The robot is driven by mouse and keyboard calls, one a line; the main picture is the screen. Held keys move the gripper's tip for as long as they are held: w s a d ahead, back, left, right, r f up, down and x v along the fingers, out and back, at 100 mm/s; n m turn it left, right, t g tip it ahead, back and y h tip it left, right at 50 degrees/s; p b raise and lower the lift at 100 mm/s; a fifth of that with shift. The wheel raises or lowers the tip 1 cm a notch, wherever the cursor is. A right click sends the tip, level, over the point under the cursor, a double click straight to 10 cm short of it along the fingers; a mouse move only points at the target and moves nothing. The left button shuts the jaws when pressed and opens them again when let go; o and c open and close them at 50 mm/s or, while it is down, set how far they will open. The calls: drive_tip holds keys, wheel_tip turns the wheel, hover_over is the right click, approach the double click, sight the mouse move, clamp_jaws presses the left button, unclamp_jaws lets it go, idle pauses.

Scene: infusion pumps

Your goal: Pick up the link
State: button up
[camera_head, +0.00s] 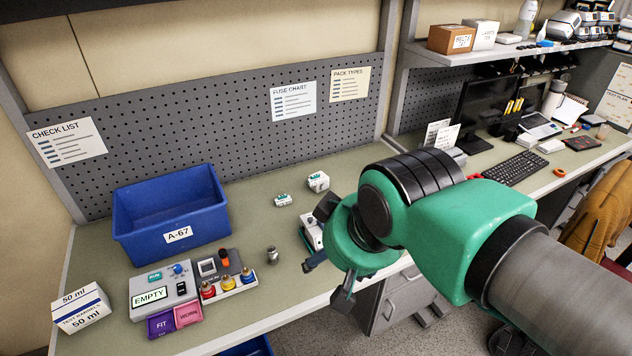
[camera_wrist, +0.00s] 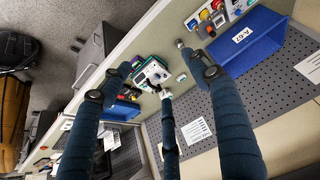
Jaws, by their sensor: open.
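No part here carries the name link. A small grey metal cylinder (camera_head: 272,255) stands alone on the bench, right of the test panel; I cannot tell for sure that it is the link. It also shows in the wrist view (camera_wrist: 180,43), close to the right finger's tip. My gripper (camera_head: 318,262) is open and empty, above the bench's front edge, to the right of the cylinder. In the wrist view its fingers (camera_wrist: 158,62) are spread around a white and green device (camera_wrist: 150,73) lying below. My gripper partly hides this device in the head view (camera_head: 311,231).
A blue bin (camera_head: 172,238) labelled A-67 stands at the back left. In front are a panel marked EMPTY (camera_head: 150,296), a row of coloured posts (camera_head: 229,285) and a 50 ml box (camera_head: 80,308). Two small white-green packs (camera_head: 283,200) (camera_head: 318,181) lie behind. Bench around the cylinder is clear.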

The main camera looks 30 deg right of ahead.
drive_tip(key=w+d+r+m+g+p, duration=0.15)
drive_tip(key=w+r, duration=0.25)
drive_tip(key=w, duration=0.4)
drive_tip(key=w+d+r+m+p, duration=0.1)
drive_tip(key=w+d+r+m, duration=0.2)
drive_tip(key=w, duration=0.5)
drive_tip(key=m+g+p, duration=0.4)
drive_tip(key=m+p, duration=0.5)
drive_tip(key=m, duration=0.5)
hover_over(316, 180)
wheel_tip(316, 180, down, 27)
drive_tip(key=shift+r+n, duration=0.2)
drive_tip(key=shift+n, duration=0.05)
drive_tip(key=shift+f, duration=4.3)
